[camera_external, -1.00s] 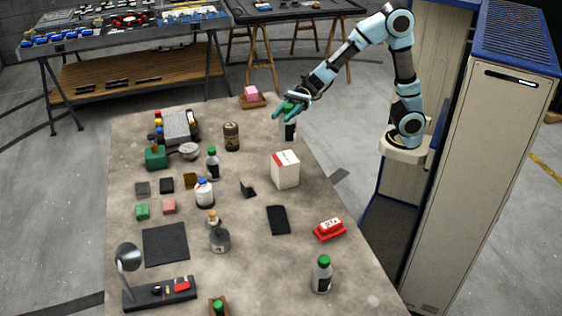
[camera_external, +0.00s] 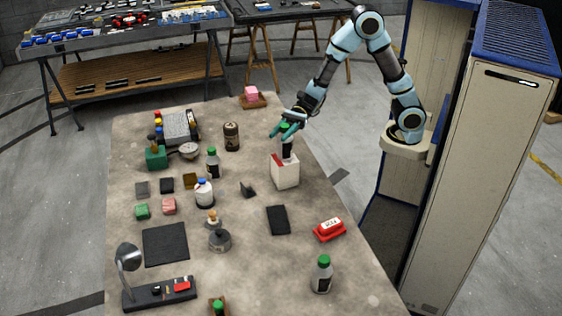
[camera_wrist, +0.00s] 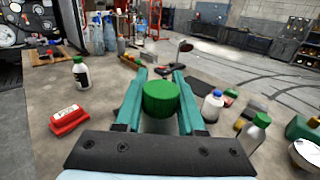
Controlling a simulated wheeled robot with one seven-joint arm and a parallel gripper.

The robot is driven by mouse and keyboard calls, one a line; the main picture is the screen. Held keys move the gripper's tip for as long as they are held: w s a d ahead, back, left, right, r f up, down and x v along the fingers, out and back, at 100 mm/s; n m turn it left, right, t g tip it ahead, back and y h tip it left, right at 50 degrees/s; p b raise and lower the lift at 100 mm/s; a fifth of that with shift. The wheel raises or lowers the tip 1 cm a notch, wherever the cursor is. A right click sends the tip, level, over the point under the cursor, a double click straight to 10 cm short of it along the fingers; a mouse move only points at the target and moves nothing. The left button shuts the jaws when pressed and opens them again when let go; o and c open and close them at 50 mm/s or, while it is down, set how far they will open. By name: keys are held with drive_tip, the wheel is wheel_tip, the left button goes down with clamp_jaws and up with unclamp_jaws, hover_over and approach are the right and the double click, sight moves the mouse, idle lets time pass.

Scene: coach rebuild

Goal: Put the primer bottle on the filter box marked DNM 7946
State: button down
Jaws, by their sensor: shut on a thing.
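My gripper (camera_external: 287,131) is shut on a bottle (camera_external: 287,148) with a green cap and a dark label, held upright. In the wrist view the green cap (camera_wrist: 160,98) sits between the teal fingers. The bottle is over the top of a white box (camera_external: 285,176) with a red band, on the right side of the table. Its base is at or just above the box top; I cannot tell whether they touch. The box's marking is too small to read, and the box is hidden in the wrist view.
Similar green-capped bottles stand near the front right (camera_external: 322,275) and left of the box (camera_external: 213,163). A black flat item (camera_external: 278,220) and a red block with a white label (camera_external: 329,229) lie in front of the box. A brown jar (camera_external: 231,136) stands behind left.

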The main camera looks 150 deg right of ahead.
drive_tip(key=shift+f, duration=0.15)
drive_tip(key=shift+f+b, duration=0.15)
drive_tip(key=shift+b, duration=0.15)
drive_tip(key=c, duration=0.5)
unclamp_jaws()
